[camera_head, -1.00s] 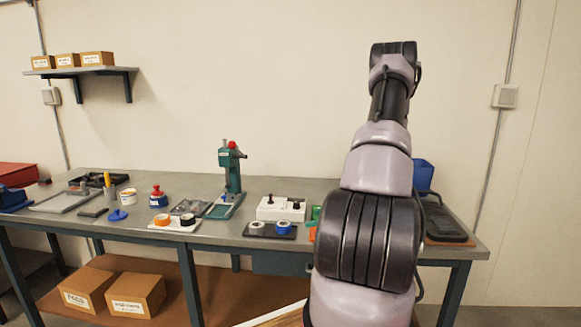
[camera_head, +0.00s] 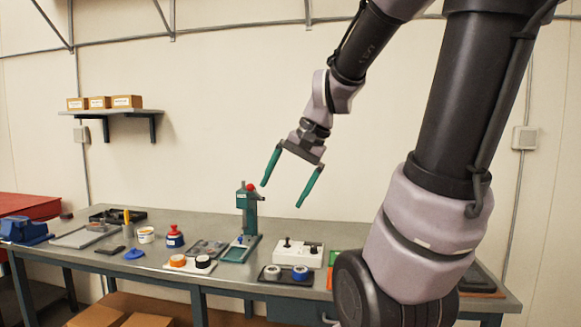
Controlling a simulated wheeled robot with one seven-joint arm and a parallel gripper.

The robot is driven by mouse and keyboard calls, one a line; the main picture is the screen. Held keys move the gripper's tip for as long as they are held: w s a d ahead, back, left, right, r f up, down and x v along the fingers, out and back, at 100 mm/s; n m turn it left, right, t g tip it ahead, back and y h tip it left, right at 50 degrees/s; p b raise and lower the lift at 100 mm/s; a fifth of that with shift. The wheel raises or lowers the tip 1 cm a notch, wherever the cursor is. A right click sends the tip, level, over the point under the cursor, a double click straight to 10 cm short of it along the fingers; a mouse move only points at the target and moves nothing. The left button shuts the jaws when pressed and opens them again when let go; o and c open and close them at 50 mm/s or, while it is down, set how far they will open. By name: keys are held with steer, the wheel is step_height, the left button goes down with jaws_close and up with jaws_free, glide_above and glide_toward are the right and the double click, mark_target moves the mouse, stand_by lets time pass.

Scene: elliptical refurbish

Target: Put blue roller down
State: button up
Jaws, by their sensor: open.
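A blue roller (camera_head: 300,272) with a pale centre sits in a small dark tray (camera_head: 286,282) near the front edge of the workbench. A grey-white roller (camera_head: 273,271) sits beside it on the left in the same tray. My gripper (camera_head: 281,195) has two green fingers spread wide apart. It is open and empty, in the air above the bench and above the rollers in the picture. I cannot tell its exact depth over the bench.
A green press (camera_head: 250,215) stands left of the tray. A white control box (camera_head: 298,253) is just behind the rollers. My arm hides the bench's right part.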

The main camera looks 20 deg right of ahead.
steer(key=s+r+n+t+h, duration=0.1)
steer(key=s+r+n+t, duration=0.2)
steer(key=s+r, duration=0.2)
steer(key=shift+a+n+h, duration=0.3)
steer(key=shift+a+h, duration=0.05)
steer(key=shift+h, duration=0.05)
